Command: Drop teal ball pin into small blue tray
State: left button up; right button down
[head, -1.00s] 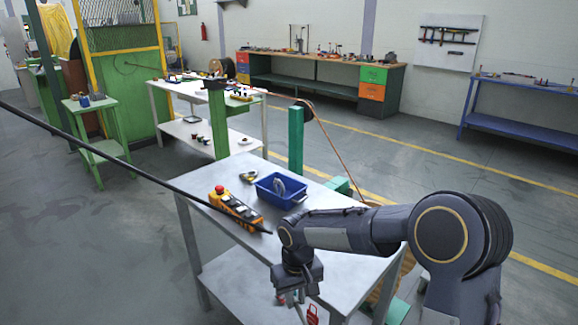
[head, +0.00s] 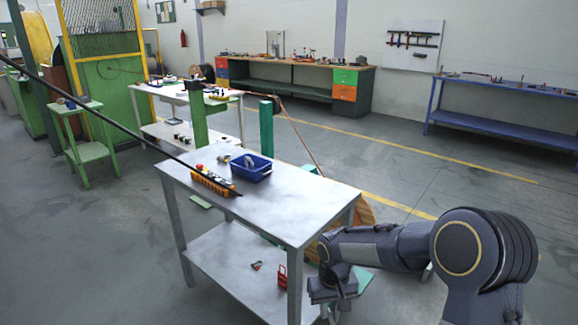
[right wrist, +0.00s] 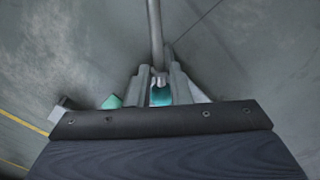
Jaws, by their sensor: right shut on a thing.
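The small blue tray (head: 262,175) stands on the grey metal table (head: 280,205), near its far edge, with a grey item inside. My right gripper (head: 337,312) hangs at the bottom of the head view, beside the table's near right corner and apart from the tray. In the right wrist view, its two fingers (right wrist: 160,84) are shut on a teal piece (right wrist: 161,96), apparently the teal ball pin, with a grey rod extending upward in the picture. The pin's shape is partly hidden by the fingers and mount. My left gripper is not in view.
Much of the near tabletop is clear. Small red items (head: 282,277) sit on the lower shelf. A green post (head: 266,130) stands behind the table.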

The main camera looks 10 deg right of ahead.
aim_at(256, 179)
jog(key=i+j+z, duration=0.15)
jog(key=z, duration=0.25)
jog(key=j+z, duration=0.35)
jog(key=i+j+z, duration=0.1)
jog(key=j+z, duration=0.3)
